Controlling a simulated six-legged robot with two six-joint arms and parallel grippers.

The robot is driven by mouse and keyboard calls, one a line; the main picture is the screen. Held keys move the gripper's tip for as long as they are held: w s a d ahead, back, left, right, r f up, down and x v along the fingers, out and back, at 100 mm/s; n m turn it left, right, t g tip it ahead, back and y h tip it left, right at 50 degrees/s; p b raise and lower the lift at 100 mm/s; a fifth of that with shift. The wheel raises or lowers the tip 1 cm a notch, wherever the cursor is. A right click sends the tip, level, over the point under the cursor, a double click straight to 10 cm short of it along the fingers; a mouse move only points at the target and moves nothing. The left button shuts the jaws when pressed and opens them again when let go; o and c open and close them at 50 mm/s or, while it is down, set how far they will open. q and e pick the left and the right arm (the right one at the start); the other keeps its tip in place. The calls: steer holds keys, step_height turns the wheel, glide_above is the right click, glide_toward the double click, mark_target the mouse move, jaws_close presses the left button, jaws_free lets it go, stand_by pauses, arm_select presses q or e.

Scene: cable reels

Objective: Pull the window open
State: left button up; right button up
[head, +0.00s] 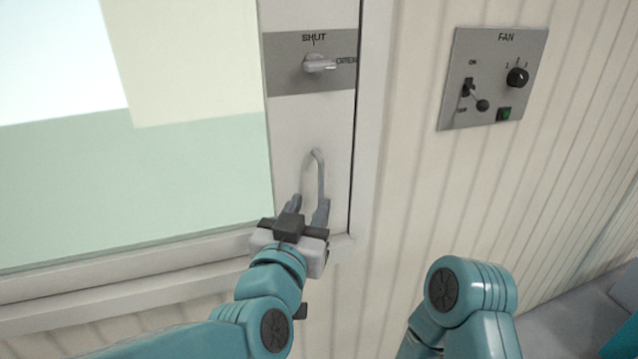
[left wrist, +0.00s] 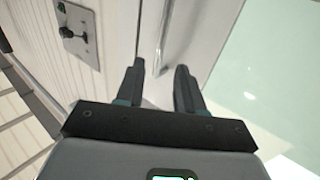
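The window (head: 190,180) has a pale pane in a light frame and looks closed or nearly so in the head view. A grey latch knob (head: 319,64) on its sash lies sideways, pointing right at OPEN. Below it is a grey bar handle (head: 321,175). My left gripper (head: 309,202) is at the handle's lower end with its fingers apart. In the left wrist view the handle (left wrist: 164,40) shows between the two open fingers (left wrist: 160,75), nearer the left one; I cannot tell whether they touch it. My right gripper is out of view; only my right arm shows.
A fan panel (head: 494,80) with a switch, a dial and a green button is on the ribbed wall (head: 420,190) right of the window. It also shows in the left wrist view (left wrist: 76,30). A grey surface (head: 580,325) lies at lower right.

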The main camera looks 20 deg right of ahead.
mark_target(320, 186)
arm_select(q)
steer(key=p+x, duration=0.1)
steer(key=x, duration=0.5)
steer(key=shift+w+d, duration=0.1)
steer(key=shift+w, duration=0.1)
jaws_close()
